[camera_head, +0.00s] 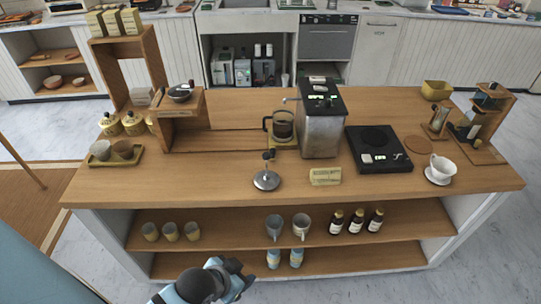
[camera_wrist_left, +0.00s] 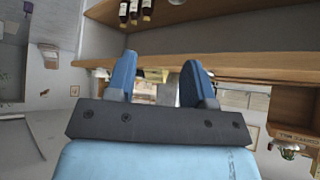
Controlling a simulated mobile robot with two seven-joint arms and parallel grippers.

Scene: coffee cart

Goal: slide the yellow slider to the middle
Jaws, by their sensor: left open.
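I cannot make out a yellow slider for certain in either view. A small pale yellow block (camera_head: 325,176) with dark marks lies near the front of the counter, below the silver and black machine (camera_head: 320,128). My left gripper (camera_head: 236,270) is low in front of the cart's shelves, well away from the counter top. In the left wrist view its two blue fingers (camera_wrist_left: 160,78) are apart with nothing between them. My right gripper is in neither view.
The wooden counter (camera_head: 210,182) carries a black scale (camera_head: 378,148), a white cup (camera_head: 441,168), a metal tamper-like tool (camera_head: 267,178) and a tray (camera_head: 113,158) with cups. Bottles (camera_head: 356,220) and mugs stand on the shelf below. The counter's front edge overhangs the shelves.

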